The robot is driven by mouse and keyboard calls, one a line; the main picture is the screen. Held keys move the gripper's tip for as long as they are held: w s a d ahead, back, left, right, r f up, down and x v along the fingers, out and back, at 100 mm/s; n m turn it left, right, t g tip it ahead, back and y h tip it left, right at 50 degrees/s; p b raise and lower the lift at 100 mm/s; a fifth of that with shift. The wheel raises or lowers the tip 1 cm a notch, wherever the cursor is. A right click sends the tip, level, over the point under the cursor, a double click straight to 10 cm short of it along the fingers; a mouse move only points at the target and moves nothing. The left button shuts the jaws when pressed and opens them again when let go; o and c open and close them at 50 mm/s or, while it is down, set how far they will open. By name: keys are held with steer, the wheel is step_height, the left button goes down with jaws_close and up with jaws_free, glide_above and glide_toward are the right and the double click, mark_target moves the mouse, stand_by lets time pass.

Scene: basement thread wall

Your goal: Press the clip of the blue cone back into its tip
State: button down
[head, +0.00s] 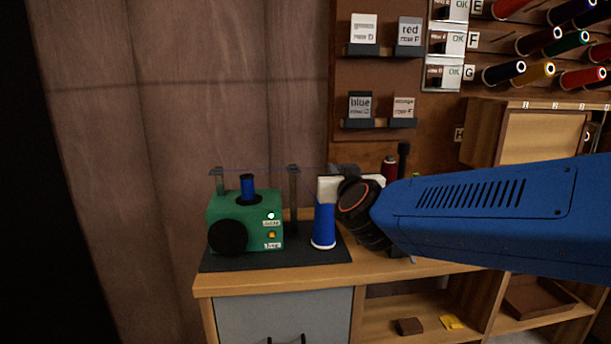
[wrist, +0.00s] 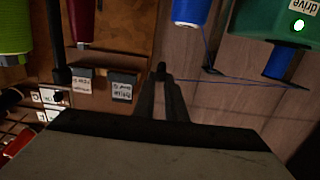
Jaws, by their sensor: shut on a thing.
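The blue cone (head: 324,225) stands upright on the dark mat, with a white rim at its foot. Its upper end is hidden behind my gripper in the head view. In the wrist view, which is upside down, part of the cone (wrist: 190,10) shows at the top edge, apart from my fingers. My gripper (wrist: 160,72) is shut on a small dark piece at its fingertips, seemingly the clip. A thin blue thread runs to the right from there in the wrist view.
A green winder (head: 243,222) with a blue spool (head: 248,188) stands left of the cone. Thread guide posts (head: 293,195) stand behind. A red cone (head: 390,167) and a dark post are close right. Wall label holders (head: 373,108) hang above.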

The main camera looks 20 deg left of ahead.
steer(key=shift+s+a+f, duration=0.2)
steer(key=shift+a+f, duration=0.15)
steer(key=shift+f, duration=0.75)
steer(key=shift+s+a+f, duration=0.25)
steer(key=shift+a+f, duration=0.1)
steer(key=shift+f, duration=0.7)
steer(key=shift+s+a+f, duration=0.2)
steer(key=shift+a+f, duration=0.15)
steer(key=shift+f, duration=0.75)
steer(key=shift+s+d, duration=0.1)
steer(key=shift+s, duration=0.05)
steer(key=shift+f, duration=0.25)
steer(key=c, duration=1.7)
jaws_free()
